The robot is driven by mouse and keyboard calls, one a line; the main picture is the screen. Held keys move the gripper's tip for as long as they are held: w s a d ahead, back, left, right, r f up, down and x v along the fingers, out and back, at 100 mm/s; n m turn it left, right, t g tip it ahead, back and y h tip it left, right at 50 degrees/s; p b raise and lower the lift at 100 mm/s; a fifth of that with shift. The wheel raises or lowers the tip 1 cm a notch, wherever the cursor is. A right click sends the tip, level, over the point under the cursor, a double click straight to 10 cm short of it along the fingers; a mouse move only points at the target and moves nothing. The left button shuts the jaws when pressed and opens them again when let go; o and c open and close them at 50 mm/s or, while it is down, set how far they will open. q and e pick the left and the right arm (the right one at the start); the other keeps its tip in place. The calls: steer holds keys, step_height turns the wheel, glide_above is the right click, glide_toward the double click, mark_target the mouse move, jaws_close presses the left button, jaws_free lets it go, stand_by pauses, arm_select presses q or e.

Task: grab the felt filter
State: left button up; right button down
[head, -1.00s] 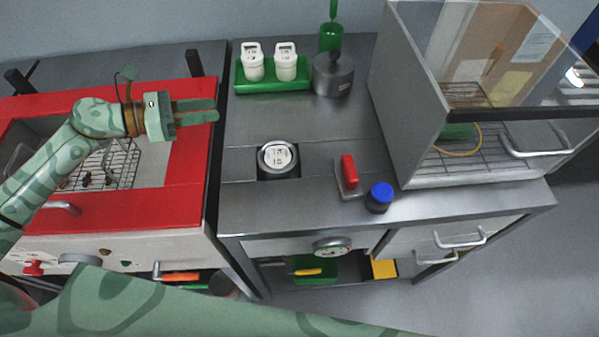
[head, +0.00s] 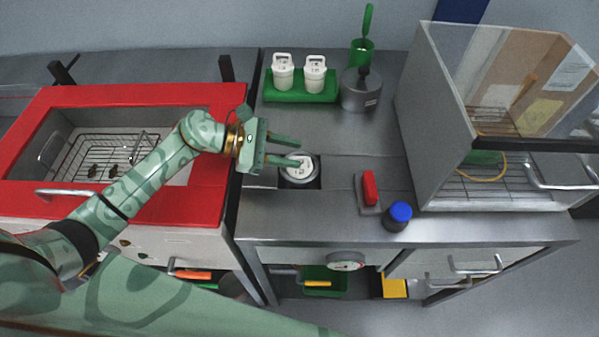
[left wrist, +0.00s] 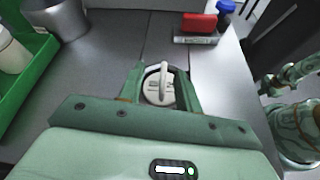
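A white round piece with a raised handle (head: 300,170) sits in a round metal housing set into the steel worktop; it looks like the felt filter, though no readable label confirms it. My left gripper (head: 297,152) is open and empty, its fingers reaching over the housing's left and back side. In the left wrist view the white piece (left wrist: 154,92) shows between the two spread fingers, apparently below them; I see no contact. Two similar white pieces with handles (head: 283,72) (head: 315,74) stand in a green tray (head: 300,97) at the back. My right gripper is out of view.
A grey pot (head: 360,92) stands right of the tray. A red-handled block (head: 369,190) and a blue-capped jar (head: 398,217) stand right of the housing. A glass-fronted cabinet (head: 440,120) bounds the right. A red-framed basin (head: 215,200) lies left.

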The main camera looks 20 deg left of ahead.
mark_target(307, 159)
arm_select(q)
steer(key=x, duration=0.4)
steer(key=shift+s+d+f, duration=0.1)
steer(key=shift+s+d, duration=0.1)
steer(key=shift+d, duration=0.15)
jaws_close()
